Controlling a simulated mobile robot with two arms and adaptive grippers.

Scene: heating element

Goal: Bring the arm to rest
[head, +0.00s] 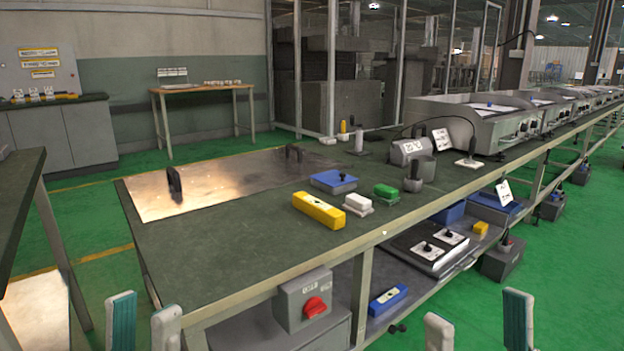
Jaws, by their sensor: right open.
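My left gripper (143,322) is at the bottom left of the head view. Its two fingertips point up with a narrow gap between them, and I see nothing in the gap. My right gripper (478,325) is at the bottom right. Its fingertips stand wide apart with nothing between them. Both grippers appear in front of the long workbench and touch nothing that I can see. The lower parts of both grippers and the arms are outside the picture.
The dark-topped workbench (232,243) carries a metal plate (225,180) with black handles, a yellow block (318,210), a blue box (334,181) and a green block (386,192). Green floor (545,265) is open at right.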

